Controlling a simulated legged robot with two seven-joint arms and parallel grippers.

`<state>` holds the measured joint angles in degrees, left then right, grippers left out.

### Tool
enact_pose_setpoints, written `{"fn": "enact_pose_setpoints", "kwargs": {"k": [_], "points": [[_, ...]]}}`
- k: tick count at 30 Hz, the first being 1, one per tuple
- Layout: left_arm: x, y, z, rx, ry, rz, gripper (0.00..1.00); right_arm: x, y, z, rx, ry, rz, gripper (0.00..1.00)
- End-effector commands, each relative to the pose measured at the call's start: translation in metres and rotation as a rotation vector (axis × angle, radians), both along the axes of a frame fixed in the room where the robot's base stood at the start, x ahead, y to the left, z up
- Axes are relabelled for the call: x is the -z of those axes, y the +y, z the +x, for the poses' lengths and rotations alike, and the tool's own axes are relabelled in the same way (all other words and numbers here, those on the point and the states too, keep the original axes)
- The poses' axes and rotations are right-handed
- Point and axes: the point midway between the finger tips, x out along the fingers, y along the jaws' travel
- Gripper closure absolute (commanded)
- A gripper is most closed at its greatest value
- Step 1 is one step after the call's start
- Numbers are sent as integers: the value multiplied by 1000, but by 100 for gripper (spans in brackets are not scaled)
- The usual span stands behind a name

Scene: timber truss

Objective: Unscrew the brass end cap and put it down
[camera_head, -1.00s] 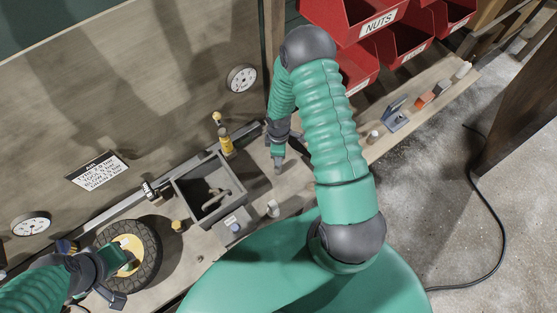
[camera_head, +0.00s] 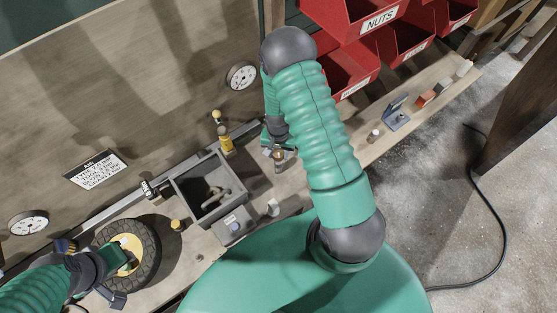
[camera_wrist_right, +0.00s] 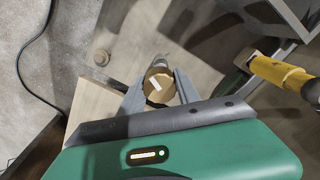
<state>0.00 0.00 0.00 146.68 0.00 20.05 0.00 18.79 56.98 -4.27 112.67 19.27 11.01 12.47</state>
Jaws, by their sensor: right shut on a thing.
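The brass end cap (camera_wrist_right: 160,90) is a round brass disc with a white stripe, seen in the right wrist view between my right gripper's two fingers. My right gripper (camera_wrist_right: 157,93) is shut on it. In the head view my right gripper (camera_head: 279,152) points down at the bench behind the forearm, with a brass-coloured bit between its fingers and a small grey upright part just below. I cannot tell whether the cap is still on its thread. My left gripper (camera_head: 122,278) is at the black tyre with the yellow hub (camera_head: 147,248); its grip is unclear.
A grey open bin (camera_head: 188,205) stands left of the right gripper, with a yellow bottle (camera_head: 227,145) behind it. A small grey box (camera_head: 235,227) and a pale peg (camera_head: 273,207) are in front. Red bins (camera_head: 378,50) hang at back right. Some bench right of the gripper is bare.

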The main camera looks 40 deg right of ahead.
Motion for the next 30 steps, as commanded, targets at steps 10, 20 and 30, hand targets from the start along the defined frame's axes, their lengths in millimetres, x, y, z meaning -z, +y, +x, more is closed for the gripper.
{"fn": "enact_pose_setpoints", "kwargs": {"k": [10, 20, 30], "points": [[-1, 0, 0, 0, 0, 0, 64, 0, 1, -1, 54, 0, 0, 100], [-4, 0, 0, 0, 0, 0, 64, -1, 13, -16, 51, 1, 1, 100], [-5, 0, 0, 0, 0, 0, 64, 0, 26, -32, 50, 1, 1, 100]]}}
